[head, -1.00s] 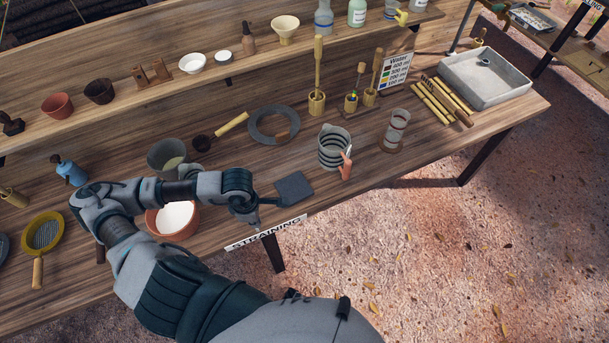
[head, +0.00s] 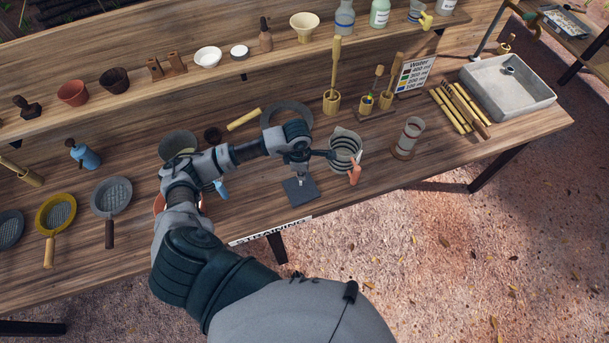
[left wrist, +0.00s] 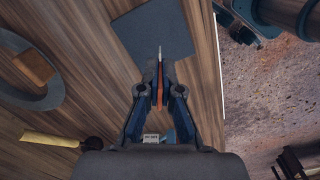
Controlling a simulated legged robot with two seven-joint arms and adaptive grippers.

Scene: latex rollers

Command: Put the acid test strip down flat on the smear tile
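The smear tile (head: 300,191) is a dark grey square lying flat near the table's front edge. It also shows at the top of the left wrist view (left wrist: 150,32). My left gripper (head: 302,176) is over the tile, pointing down. In the left wrist view its fingers (left wrist: 160,82) are closed on the acid test strip (left wrist: 160,92), a thin orange strip with a pale tip. The strip stands edge-on between the fingers, its tip towards the tile. I cannot tell whether the tip touches the tile. My right gripper is in neither view now.
A striped jug (head: 345,146) with an orange handle stands close right of the tile. A glass cylinder (head: 408,138) is farther right. A dark ring (head: 287,108) lies behind my wrist. The STRAINING label (head: 270,231) marks the front edge.

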